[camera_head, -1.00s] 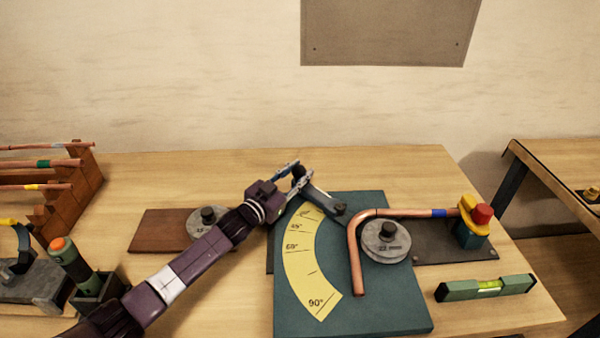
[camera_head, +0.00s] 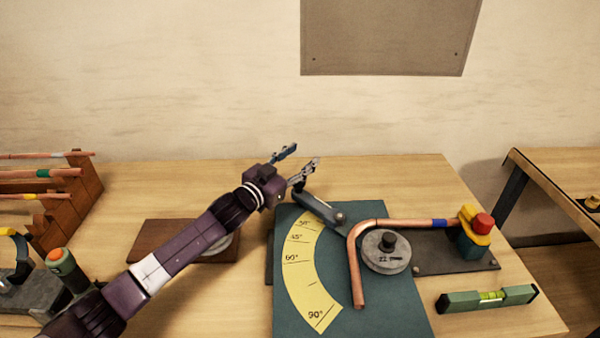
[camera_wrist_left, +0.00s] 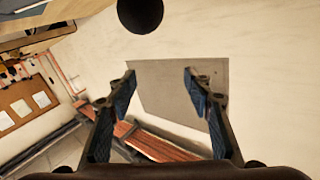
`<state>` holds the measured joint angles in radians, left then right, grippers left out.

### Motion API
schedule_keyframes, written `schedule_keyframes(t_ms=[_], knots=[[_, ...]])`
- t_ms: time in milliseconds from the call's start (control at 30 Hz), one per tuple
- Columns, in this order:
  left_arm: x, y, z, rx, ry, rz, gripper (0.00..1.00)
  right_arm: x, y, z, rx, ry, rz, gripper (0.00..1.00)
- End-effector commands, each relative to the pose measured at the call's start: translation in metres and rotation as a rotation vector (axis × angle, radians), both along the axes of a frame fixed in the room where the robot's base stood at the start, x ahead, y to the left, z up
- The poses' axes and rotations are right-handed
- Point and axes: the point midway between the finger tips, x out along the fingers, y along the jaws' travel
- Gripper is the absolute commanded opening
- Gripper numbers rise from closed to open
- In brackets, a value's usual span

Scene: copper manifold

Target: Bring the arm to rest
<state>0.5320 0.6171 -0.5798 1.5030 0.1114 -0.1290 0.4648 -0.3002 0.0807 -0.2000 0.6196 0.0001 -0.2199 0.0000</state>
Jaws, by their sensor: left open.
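My left arm comes in from the lower left in the head view. Its gripper (camera_head: 300,161) is open and empty, held above the back of the workbench near the lever (camera_head: 318,207) of the bending plate (camera_head: 385,312). The two fingers are spread apart, and the left wrist view shows nothing between the fingertips (camera_wrist_left: 160,82) but the wall and a grey panel beyond. A bent copper pipe (camera_head: 357,270) lies around the round former (camera_head: 386,250) on the plate. My right gripper is in neither view.
A rack (camera_head: 80,190) of copper pipes stands at the left. A red-topped clamp (camera_head: 480,225) and a spirit level (camera_head: 487,298) are at the right. A second bench (camera_head: 550,165) stands farther right.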

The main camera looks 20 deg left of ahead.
Motion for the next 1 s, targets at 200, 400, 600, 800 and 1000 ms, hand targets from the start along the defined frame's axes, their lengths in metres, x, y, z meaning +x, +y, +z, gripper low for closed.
schedule_keyframes(t_ms=[200, 400, 600, 800, 1000], knots=[[0.000, -0.001, 0.019, -0.001, 0.001, -0.001, 0.47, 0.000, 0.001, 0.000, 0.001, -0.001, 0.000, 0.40], [0.000, -0.001, 0.020, -0.001, 0.001, -0.001, 0.47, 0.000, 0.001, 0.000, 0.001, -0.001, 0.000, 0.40], [0.000, -0.001, 0.028, -0.001, 0.001, -0.001, 0.47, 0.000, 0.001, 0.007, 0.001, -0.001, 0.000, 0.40], [0.000, -0.001, 0.065, -0.001, 0.001, -0.001, 0.47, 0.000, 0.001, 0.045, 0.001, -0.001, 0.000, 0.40], [0.000, -0.001, 0.089, -0.001, 0.001, -0.001, 0.47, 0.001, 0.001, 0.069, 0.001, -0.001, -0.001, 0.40]])
